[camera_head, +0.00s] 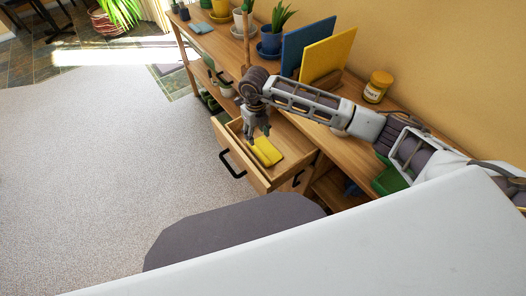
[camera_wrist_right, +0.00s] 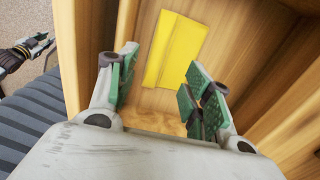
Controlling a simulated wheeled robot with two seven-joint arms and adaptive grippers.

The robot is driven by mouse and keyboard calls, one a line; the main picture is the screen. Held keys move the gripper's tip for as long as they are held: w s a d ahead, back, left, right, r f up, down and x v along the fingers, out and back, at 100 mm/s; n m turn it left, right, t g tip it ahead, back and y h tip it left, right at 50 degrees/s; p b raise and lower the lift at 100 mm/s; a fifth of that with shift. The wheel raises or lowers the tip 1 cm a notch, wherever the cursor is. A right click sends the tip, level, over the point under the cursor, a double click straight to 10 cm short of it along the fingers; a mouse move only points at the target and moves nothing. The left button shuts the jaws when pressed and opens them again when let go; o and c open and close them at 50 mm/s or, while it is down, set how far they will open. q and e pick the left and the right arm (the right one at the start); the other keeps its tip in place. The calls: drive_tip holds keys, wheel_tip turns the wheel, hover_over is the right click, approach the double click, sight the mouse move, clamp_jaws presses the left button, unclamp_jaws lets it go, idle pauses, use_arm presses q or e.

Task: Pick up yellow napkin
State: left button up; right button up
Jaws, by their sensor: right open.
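The yellow napkin (camera_head: 266,151) lies folded on the floor of the open wooden drawer (camera_head: 285,171). In the right wrist view the napkin (camera_wrist_right: 177,50) lies just beyond the fingers, nearer the left side of the drawer. My right gripper (camera_head: 256,134) is open and points down into the drawer, above and beside the napkin. Its green-padded fingers (camera_wrist_right: 162,82) are spread apart with nothing between them, and they appear not to touch the napkin. My left gripper (camera_wrist_right: 38,46) shows at the left edge of the right wrist view, outside the drawer; its jaw opening is unclear.
The wooden desk top (camera_head: 345,152) lies behind the drawer. On it stand a blue board (camera_head: 303,47), a yellow board (camera_head: 328,54), a yellow jar (camera_head: 377,87) and potted plants (camera_head: 271,38). The drawer's walls and black handle (camera_head: 231,164) stand close around. Open carpet (camera_head: 110,150) lies left.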

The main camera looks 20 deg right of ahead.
hover_over(258, 150)
drive_tip(key=shift+w+a+f, duration=0.1)
drive_tip(key=shift+w+f, duration=0.05)
drive_tip(key=shift+f, duration=1)
drive_tip(key=shift+w+f, duration=0.1)
drive_tip(key=shift+f, duration=1.05)
drive_tip(key=shift+s+f, duration=0.15)
drive_tip(key=shift+f, duration=1.15)
drive_tip(key=shift+s+f, duration=0.15)
drive_tip(key=shift+f, duration=1.15)
drive_tip(key=c, duration=1.1)
drive_tip(key=shift+r, duration=0.1)
drive_tip(key=shift+r, duration=4.95)
